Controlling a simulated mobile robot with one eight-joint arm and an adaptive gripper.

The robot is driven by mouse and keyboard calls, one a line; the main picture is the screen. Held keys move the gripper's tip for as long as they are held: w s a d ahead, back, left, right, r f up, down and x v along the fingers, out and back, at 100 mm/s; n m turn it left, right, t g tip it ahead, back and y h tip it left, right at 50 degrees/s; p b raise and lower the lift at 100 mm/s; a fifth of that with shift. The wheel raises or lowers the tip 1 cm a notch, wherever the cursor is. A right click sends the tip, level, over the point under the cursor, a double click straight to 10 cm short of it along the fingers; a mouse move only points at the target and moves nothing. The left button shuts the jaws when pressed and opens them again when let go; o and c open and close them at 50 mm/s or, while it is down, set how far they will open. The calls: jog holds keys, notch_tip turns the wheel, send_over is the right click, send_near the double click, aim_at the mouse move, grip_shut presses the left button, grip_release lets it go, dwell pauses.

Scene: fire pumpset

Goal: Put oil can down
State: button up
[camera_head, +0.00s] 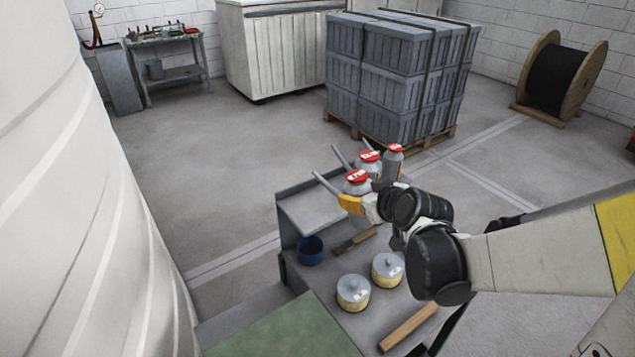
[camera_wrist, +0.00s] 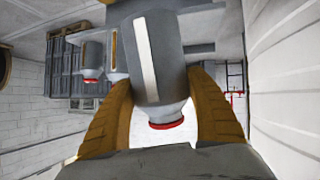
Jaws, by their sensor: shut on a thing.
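My gripper (camera_head: 352,202) has orange-yellow fingers and is shut on a grey oil can with a red top (camera_head: 357,180). In the wrist view the held oil can (camera_wrist: 155,55) sits between both fingers (camera_wrist: 165,110), and the picture looks upside down. The held can looks upright above the rear of the grey workbench (camera_head: 325,290). Whether its base touches the bench is hidden by the gripper. Two similar cans stand just behind it, one close (camera_head: 370,160) and one to the right (camera_head: 394,160). They also show left of the held can in the wrist view (camera_wrist: 92,60).
A raised shelf (camera_head: 308,210) is at the bench's left rear. On the bench are a blue cup (camera_head: 311,251), a brush-like tool (camera_head: 353,242), two lidded tins (camera_head: 353,293) (camera_head: 388,270) and a wooden bar (camera_head: 408,326). A large white tank (camera_head: 90,200) stands at left.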

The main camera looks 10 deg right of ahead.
aim_at(365, 176)
jog(key=w+r+m+t, duration=0.1)
jog(key=w+d+r+m+h, duration=0.1)
jog(key=r+m, duration=0.1)
jog(key=shift+d+r+t, duration=0.2)
jog(key=shift+t, duration=0.2)
jog(key=w+a+f+b, duration=0.1)
jog(key=w+f, duration=0.1)
jog(key=w, duration=0.1)
jog(key=w+a+f+b, duration=0.1)
jog(key=w+a+f, duration=0.1)
jog(key=w, duration=0.1)
jog(key=w+a+f+b, duration=0.1)
jog(key=w+a+f, duration=0.1)
jog(key=w, duration=0.1)
jog(key=shift+w+a+f, duration=0.15)
jog(key=shift+w+f, duration=0.1)
jog(key=shift+f+b, duration=1)
jog(key=shift+f, duration=0.95)
jog(key=shift+f, duration=0.2)
jog(key=o, duration=1.4)
jog(key=shift+r, duration=0.1)
jog(key=shift+r, duration=0.1)
